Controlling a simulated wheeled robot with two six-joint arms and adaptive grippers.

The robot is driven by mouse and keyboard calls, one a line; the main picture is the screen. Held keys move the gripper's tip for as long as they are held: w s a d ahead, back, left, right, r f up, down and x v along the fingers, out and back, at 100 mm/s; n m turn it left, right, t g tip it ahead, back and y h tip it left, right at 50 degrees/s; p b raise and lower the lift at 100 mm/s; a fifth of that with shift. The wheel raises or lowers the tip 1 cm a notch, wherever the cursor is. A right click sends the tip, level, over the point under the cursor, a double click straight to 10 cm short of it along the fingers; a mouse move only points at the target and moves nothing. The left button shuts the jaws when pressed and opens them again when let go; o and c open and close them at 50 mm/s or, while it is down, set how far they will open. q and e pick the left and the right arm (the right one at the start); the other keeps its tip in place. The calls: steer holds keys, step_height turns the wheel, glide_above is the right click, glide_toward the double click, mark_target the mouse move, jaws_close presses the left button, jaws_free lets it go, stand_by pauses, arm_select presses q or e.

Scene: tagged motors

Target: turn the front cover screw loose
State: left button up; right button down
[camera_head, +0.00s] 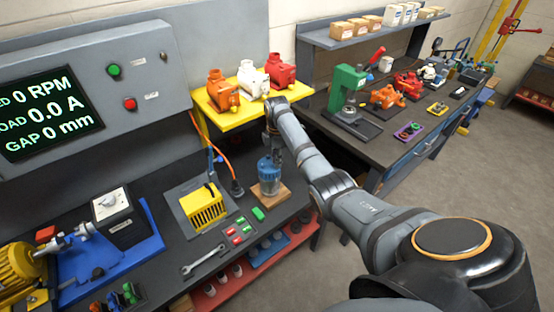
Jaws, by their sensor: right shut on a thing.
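My right arm reaches in from the lower right. Its gripper (277,158) points down, right at the top of a blue cup-like holder (268,178) on a wooden block. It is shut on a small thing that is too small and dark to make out. A yellow motor (20,268) is mounted on a blue base at the lower left. Orange (222,92), white (251,80) and red (279,70) motors stand on a yellow shelf. I cannot make out a front cover screw. My left gripper is not in view.
A yellow slotted box (204,207) sits on a grey plate on the dark bench. A wrench (203,260) and several red and green small pieces (238,232) lie near the front edge. An orange cable (212,143) hangs behind. A green press (347,88) stands on the right bench.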

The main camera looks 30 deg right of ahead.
steer(key=shift+s+a+f+n, duration=0.15)
steer(key=shift+f+n, duration=0.1)
steer(key=shift+n, duration=0.25)
steer(key=c, duration=1.5)
jaws_free()
steer(key=shift+c, duration=0.2)
steer(key=shift+o, duration=1.1)
steer(key=shift+r, duration=0.1)
steer(key=shift+r, duration=0.25)
step_height(320, 180, up, 7)
steer(key=shift+f, duration=0.1)
